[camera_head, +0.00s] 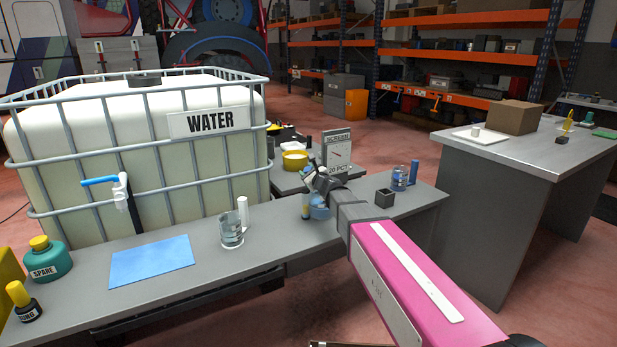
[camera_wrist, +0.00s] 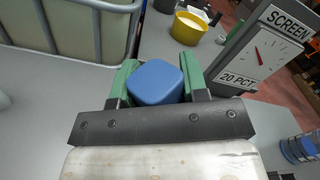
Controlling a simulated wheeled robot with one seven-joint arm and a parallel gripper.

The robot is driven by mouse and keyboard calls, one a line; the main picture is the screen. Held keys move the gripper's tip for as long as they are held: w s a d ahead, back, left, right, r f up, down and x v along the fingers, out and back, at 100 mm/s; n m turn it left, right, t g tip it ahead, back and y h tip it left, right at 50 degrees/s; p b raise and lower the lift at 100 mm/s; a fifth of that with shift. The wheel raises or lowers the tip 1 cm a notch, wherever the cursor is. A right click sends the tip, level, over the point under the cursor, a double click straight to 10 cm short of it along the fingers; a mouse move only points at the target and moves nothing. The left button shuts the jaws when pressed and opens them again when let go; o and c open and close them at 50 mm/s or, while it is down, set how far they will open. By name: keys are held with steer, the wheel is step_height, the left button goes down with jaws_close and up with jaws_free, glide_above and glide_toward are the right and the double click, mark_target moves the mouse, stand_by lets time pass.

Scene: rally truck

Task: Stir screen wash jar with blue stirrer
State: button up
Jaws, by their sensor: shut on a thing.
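My gripper (camera_head: 314,205) is shut on a blue thing with a rounded, squarish top, clear between the green fingers in the wrist view (camera_wrist: 156,82). Its lower part is mostly hidden in the head view, so I cannot tell its full shape. A clear jar with blue bands (camera_head: 400,178) stands to the right of my gripper on the grey bench. It also shows at the right edge of the wrist view (camera_wrist: 300,148). An upright blue cylinder (camera_head: 414,172) stands close beside that jar; I cannot tell whether it is the stirrer.
A grey square cup (camera_head: 384,198) stands between my gripper and the banded jar. Another clear jar (camera_head: 231,232) with a white cylinder (camera_head: 243,212) stands left. The screen gauge sign (camera_head: 337,150) rises behind my gripper. A blue mat (camera_head: 151,261) and the water tank (camera_head: 130,140) are farther left.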

step_height(320, 180, up, 10)
steer(key=s+a, duration=0.1)
steer(key=shift+s+a, duration=0.15)
steer(key=shift+a, duration=0.25)
stand_by(0.7)
steer(key=shift+r, duration=0.1)
stand_by(0.3)
step_height(320, 180, up, 4)
steer(key=shift+r, duration=0.2)
stand_by(0.4)
stand_by(0.4)
